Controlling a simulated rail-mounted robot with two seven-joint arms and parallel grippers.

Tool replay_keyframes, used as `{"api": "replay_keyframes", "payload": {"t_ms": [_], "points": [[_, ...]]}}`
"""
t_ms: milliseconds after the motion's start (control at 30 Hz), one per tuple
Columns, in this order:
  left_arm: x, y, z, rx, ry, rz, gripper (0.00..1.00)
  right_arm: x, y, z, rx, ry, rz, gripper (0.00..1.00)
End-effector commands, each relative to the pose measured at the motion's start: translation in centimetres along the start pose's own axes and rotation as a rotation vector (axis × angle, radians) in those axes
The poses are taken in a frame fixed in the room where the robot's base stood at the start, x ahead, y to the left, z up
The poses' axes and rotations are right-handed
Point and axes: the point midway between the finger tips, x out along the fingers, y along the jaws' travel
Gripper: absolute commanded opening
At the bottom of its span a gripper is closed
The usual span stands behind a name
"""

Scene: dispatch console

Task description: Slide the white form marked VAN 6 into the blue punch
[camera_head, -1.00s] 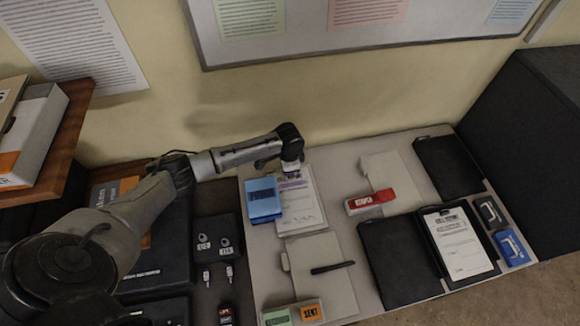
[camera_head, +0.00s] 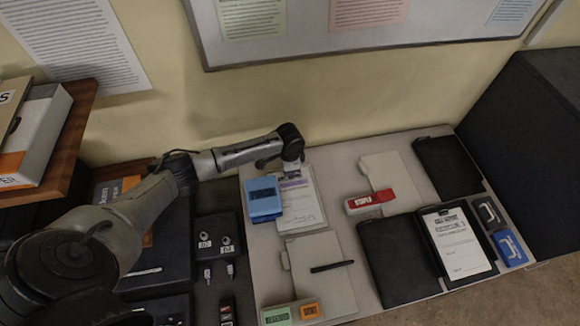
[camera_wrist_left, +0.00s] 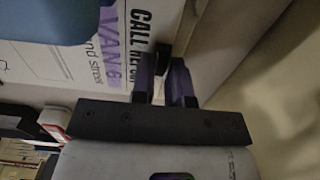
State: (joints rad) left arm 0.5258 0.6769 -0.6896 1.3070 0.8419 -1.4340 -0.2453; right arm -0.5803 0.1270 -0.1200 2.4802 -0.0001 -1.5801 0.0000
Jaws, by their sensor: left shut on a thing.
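The white form (camera_head: 303,209) lies by the back left of the desk. In the left wrist view the form (camera_wrist_left: 116,62) shows "CALL REPORT" and a purple "VAN 6". The blue punch (camera_head: 262,196) stands at its left side and overlaps its left edge in the head view; the punch also shows in the left wrist view (camera_wrist_left: 60,18). How far the form's edge sits in the punch's slot is hidden. My left gripper (camera_head: 292,173) is shut on the form's back edge; its fingers show in the left wrist view (camera_wrist_left: 165,82). My right gripper is not in view.
A folder with a black pen (camera_head: 332,266) lies in front of the form. Green (camera_head: 276,316) and orange (camera_head: 308,309) stamps stand at the front. The wall is close behind.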

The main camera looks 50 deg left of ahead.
Motion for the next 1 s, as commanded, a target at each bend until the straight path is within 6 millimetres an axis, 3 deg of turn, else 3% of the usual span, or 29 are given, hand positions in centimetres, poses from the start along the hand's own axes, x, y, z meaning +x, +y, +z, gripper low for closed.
{"api": "replay_keyframes", "payload": {"t_ms": [233,267,300,533,700,1000], "points": [[0.11,-0.01,0.14,0.000,-0.005,0.000,0.00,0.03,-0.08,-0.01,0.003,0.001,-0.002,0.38],[0.11,-0.01,0.14,0.000,-0.005,0.000,0.18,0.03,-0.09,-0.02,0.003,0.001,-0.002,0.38],[0.12,-0.02,0.15,0.000,-0.005,0.000,0.22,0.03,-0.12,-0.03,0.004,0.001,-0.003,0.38],[0.08,-0.02,0.10,0.000,-0.003,0.000,0.44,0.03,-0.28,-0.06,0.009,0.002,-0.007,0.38],[0.05,-0.02,0.07,0.000,-0.002,0.000,0.45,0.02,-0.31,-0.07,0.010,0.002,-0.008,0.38],[0.05,-0.01,0.06,0.000,-0.002,0.000,0.73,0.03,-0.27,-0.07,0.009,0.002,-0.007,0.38]]}}
